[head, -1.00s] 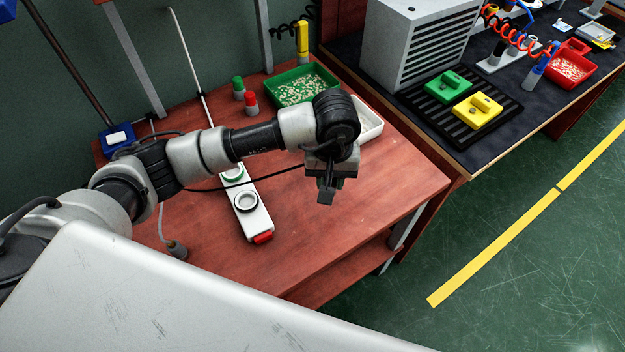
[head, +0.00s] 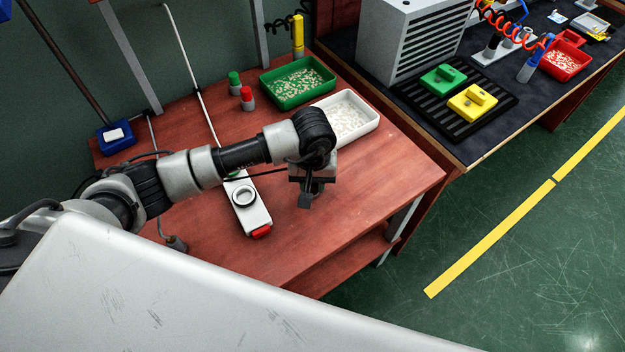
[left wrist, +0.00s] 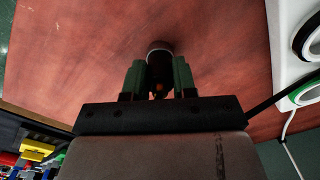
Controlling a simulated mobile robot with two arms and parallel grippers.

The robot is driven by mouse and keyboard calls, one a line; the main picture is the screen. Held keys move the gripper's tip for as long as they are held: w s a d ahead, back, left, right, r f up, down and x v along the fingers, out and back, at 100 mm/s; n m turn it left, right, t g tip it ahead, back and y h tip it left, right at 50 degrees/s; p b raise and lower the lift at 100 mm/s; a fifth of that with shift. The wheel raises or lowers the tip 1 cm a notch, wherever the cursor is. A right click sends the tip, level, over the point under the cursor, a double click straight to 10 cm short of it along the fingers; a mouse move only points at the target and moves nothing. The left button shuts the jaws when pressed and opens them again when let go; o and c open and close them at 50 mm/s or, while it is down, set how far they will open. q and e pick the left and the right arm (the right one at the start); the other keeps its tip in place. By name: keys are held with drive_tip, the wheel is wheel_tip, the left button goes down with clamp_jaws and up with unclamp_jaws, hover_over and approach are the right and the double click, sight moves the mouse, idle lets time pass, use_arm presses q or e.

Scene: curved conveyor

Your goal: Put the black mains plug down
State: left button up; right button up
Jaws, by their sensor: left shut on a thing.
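My left gripper (head: 306,195) points down over the red-brown table, to the right of the white socket strip (head: 250,214). In the left wrist view, its two fingers (left wrist: 160,80) are shut on the black mains plug (left wrist: 160,60), whose rounded dark end shows between them. A dark cable (head: 268,172) runs left from the gripper toward the strip. In the head view the plug is mostly hidden by the dark gripper. I cannot tell whether it touches the table. My right gripper is not in view.
A white tray (head: 372,128) and a green tray (head: 325,84) of small pale pieces stand behind the gripper. Green and red-capped pieces (head: 247,98) stand further left. A grey plug (head: 177,244) lies at left. The table's right front is bare.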

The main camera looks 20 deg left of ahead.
use_arm(q)
drive_tip(key=o, duration=0.9)
drive_tip(key=shift+o, duration=0.2)
drive_tip(key=shift+r+p, duration=0.2)
drive_tip(key=shift+p, duration=0.1)
wheel_tip(320, 180, up, 12)
drive_tip(key=b, duration=0.1)
drive_tip(key=shift+f, duration=0.1)
